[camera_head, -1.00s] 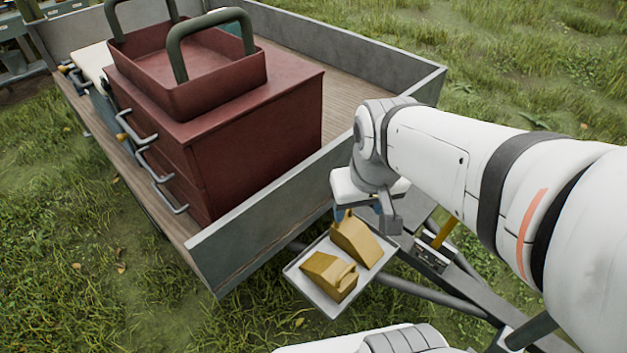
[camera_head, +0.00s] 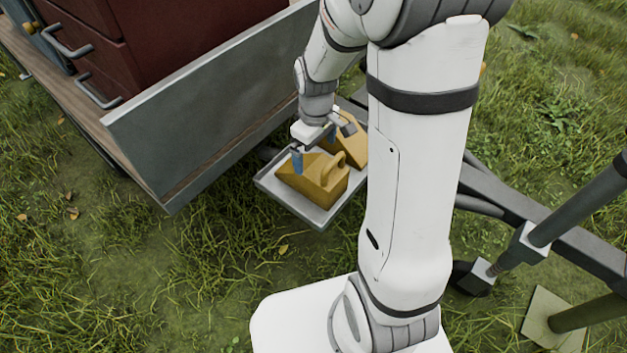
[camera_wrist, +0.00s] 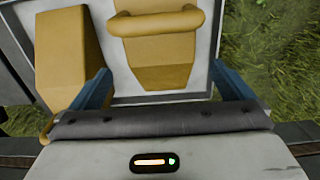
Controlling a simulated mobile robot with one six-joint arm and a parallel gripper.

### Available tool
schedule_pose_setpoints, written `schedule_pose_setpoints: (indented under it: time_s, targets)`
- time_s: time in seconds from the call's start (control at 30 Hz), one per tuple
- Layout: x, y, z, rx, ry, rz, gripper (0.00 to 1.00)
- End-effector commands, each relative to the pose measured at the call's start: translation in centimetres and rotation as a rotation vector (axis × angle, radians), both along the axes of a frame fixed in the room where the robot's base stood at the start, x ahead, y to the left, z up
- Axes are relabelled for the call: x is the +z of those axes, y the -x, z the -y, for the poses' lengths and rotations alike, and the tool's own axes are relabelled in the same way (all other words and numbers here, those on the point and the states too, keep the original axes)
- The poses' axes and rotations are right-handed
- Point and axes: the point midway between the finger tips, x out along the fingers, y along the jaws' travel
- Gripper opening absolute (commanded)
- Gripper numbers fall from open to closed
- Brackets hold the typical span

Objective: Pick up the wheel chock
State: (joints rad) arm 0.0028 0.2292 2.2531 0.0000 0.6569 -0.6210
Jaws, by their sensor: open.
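Two yellow wheel chocks lie side by side on a small grey tray (camera_head: 301,208). The nearer wheel chock (camera_head: 312,181) has a raised loop handle; the farther wheel chock (camera_head: 356,150) is partly hidden by my arm and gripper. My gripper (camera_head: 314,149) is open above the nearer chock, its blue fingers spread. In the wrist view, the chock with the handle (camera_wrist: 160,48) lies ahead between the two fingers, and the other chock (camera_wrist: 66,50) is at the left, partly behind the left finger. Whether the fingers touch either chock I cannot tell.
The trailer's grey side wall (camera_head: 205,90) rises just left of the tray. A dark red drawer cabinet (camera_head: 150,35) stands on the trailer bed. Grey drawbar beams (camera_head: 540,225) run to the right of the tray. Grass lies open in front.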

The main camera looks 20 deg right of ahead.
Motion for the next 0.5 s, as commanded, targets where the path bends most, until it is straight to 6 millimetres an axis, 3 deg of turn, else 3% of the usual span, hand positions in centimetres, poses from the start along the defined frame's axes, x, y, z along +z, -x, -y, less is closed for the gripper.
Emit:
schedule_pose_setpoints:
  time_s: [0.5]
  targets:
    - [-6.0,0.2,0.0,0.008,0.000,-0.005,1.00]
